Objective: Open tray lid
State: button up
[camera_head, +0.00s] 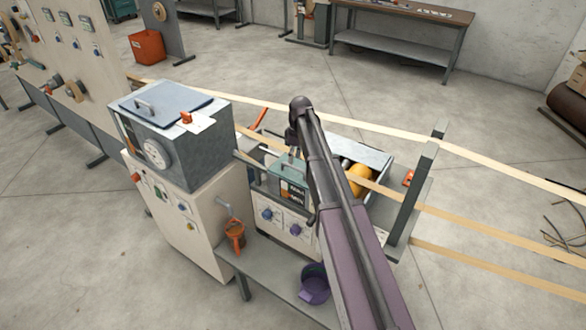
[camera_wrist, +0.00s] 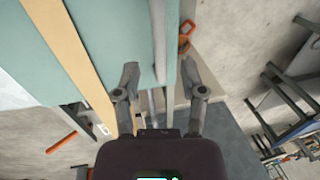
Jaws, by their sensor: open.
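A small box with a teal lid (camera_head: 284,171) stands on the bench in the middle of the head view, and the lid carries a handle on top. My gripper (camera_head: 292,156) hangs just above this lid, partly hidden by my own arm. In the wrist view my gripper (camera_wrist: 160,80) has its two fingers apart with nothing clamped between them. A broad teal surface (camera_wrist: 115,30) fills the upper part of that view, and a grey bar (camera_wrist: 159,45) runs down toward the space between the fingers. I cannot tell whether a finger touches it.
A grey box with a blue-grey handled lid (camera_head: 170,105) stands on the cabinet at left. Tape strips (camera_head: 390,190) cross behind and beside my arm. An upright post (camera_head: 415,200) stands at right.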

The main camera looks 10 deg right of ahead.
jog(key=shift+s+a+f+b, duration=0.1)
jog(key=shift+f+b, duration=0.5)
jog(key=shift+f, duration=0.1)
jog(key=shift+s+a+f+b, duration=0.1)
jog(key=shift+f+b, duration=0.45)
jog(key=shift+f, duration=0.15)
grip_shut()
